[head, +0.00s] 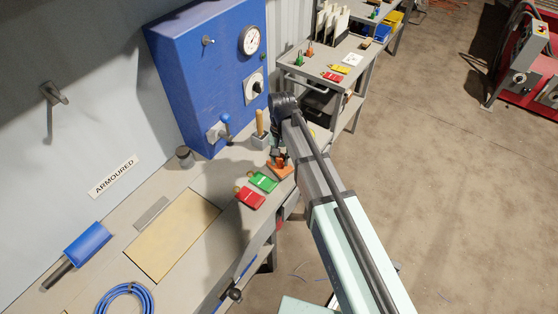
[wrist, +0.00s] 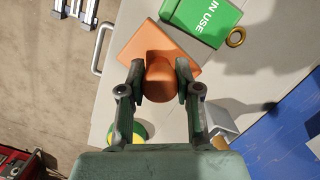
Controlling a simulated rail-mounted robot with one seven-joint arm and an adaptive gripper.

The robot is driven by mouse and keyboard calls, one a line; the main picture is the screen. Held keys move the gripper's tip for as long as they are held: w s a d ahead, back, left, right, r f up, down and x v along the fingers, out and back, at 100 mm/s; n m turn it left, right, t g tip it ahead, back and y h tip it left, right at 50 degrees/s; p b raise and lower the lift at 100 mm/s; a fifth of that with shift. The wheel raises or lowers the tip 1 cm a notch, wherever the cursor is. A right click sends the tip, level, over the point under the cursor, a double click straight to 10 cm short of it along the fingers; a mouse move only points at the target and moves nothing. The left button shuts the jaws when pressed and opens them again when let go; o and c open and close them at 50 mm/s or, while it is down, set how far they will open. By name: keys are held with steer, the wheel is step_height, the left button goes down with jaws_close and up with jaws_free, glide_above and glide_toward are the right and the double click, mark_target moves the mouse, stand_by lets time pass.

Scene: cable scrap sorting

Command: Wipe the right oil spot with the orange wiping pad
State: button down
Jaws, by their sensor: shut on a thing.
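The orange wiping pad (wrist: 157,52) has a flat square base and a round knob. My gripper (wrist: 159,82) is shut on the knob, with one finger on each side. In the head view the pad (head: 281,171) is at the bench's right edge, below my gripper (head: 280,160), partly hidden by my arm. I cannot tell whether its base touches the bench. No oil spot can be made out in either view; my arm and the pad cover part of the bench.
A green "IN USE" tag (wrist: 206,18) lies close beside the pad, and a red tag (head: 250,198) lies nearer. A wooden-handled tool (head: 260,124) stands in a grey holder by the blue cabinet (head: 205,75). A yellow-green round thing (wrist: 141,131) is near my gripper.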

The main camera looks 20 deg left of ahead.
steer(key=shift+r+p, duration=1.45)
steer(key=shift+r, duration=1.25)
